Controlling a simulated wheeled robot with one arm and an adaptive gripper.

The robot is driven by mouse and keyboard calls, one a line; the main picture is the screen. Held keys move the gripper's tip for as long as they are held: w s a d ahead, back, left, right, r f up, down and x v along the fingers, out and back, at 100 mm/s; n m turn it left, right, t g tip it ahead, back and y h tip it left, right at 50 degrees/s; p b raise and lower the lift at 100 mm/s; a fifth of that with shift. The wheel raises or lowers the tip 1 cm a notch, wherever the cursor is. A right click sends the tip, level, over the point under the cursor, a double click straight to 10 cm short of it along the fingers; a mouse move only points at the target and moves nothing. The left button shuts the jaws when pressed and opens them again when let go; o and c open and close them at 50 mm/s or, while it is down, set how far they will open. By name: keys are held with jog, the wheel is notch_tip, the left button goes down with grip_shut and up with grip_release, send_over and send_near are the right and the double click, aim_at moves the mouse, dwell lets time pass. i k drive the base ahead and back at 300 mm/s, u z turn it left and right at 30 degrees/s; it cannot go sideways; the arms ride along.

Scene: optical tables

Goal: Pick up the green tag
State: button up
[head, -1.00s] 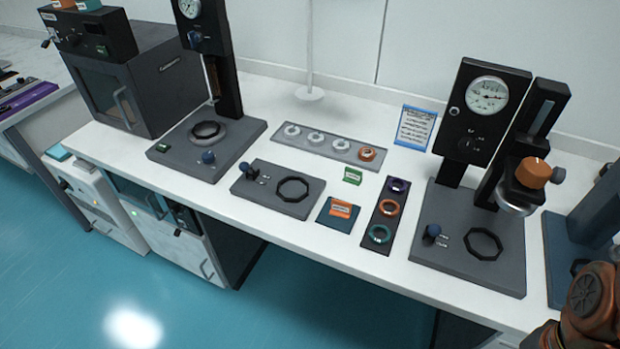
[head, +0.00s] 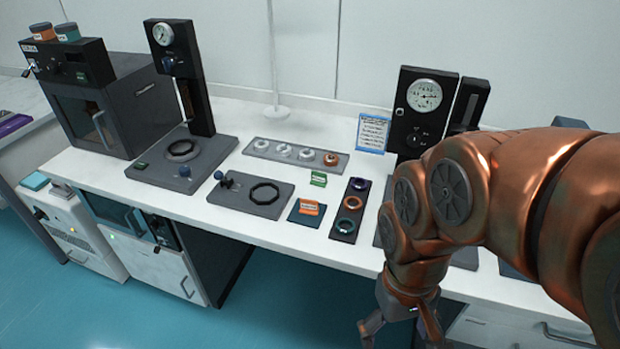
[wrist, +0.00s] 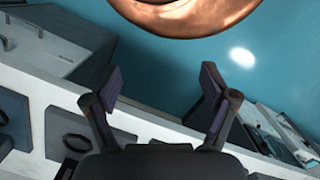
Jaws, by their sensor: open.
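The green tag (head: 318,179) is a small green piece with a pale label. It sits on the white bench top (head: 225,209) in front of the grey strip of rings, behind the blue pad with the orange tag. My gripper (head: 400,334) is at the bottom of the head view, off the bench's front edge, to the right of the tag and nearer the camera. In the wrist view my gripper (wrist: 162,85) is open with nothing between its fingers. I cannot make out the green tag in the wrist view.
The orange tag (head: 309,207) is on a blue pad. A dark ring tray (head: 342,228) stands right of it, and a grey plate (head: 232,202) with a black ring left. Gauge stands rise at left (head: 187,75) and right (head: 408,120). Blue floor lies before the bench.

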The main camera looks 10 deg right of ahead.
aim_at(319, 180)
jog(key=u, duration=0.35)
jog(key=k, duration=0.5)
jog(key=u, duration=1.45)
jog(key=i, duration=1.2)
jog(key=z, duration=0.4)
jog(key=i, duration=1)
jog(key=z, duration=0.8)
